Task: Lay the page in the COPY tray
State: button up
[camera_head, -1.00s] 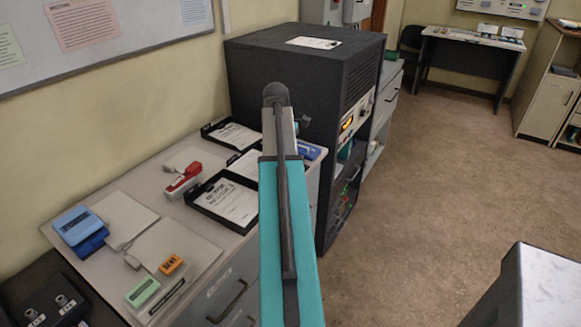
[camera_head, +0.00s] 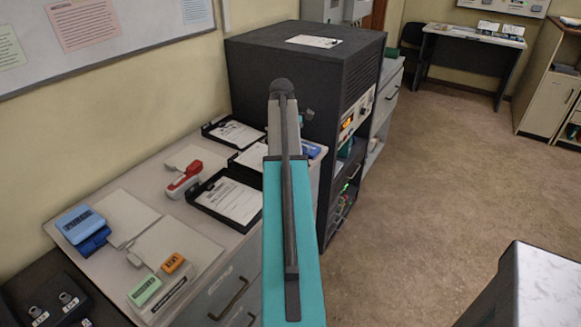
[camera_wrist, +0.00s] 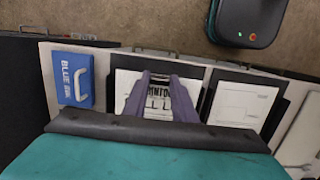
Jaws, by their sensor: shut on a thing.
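In the wrist view, my gripper (camera_wrist: 161,92) points at a white printed page (camera_wrist: 125,92), and its two fingers are shut on it. The page is over or in a black tray (camera_wrist: 205,92); the gap between them cannot be told. Only part of its bold print shows between the fingers. A second black tray (camera_wrist: 277,118) with another page (camera_wrist: 243,104) is to the right. In the head view, my arm hides the gripper. A near tray (camera_head: 219,223) and a far tray (camera_head: 211,128) each hold a printed page. No COPY label is readable.
On the counter are a red and white stapler (camera_head: 184,181), a blue punch (camera_head: 82,226), and green (camera_head: 144,291) and orange (camera_head: 173,263) blocks. A dark cabinet (camera_head: 275,95) stands behind.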

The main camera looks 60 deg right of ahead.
jog(key=shift+d+f+p, duration=0.15)
jog(key=shift+f+p, duration=0.45)
jog(key=shift+f, duration=1.2)
jog(key=o, duration=1)
jog(key=shift+r, duration=0.1)
jog(key=r, duration=0.4)
jog(key=w+r+b, duration=0.1)
jog(key=r, duration=0.3)
jog(key=r+b, duration=0.1)
jog(key=r, duration=0.2)
jog(key=shift+w+r, duration=0.3)
jog(key=shift+r, duration=0.1)
jog(key=shift+s, duration=0.1)
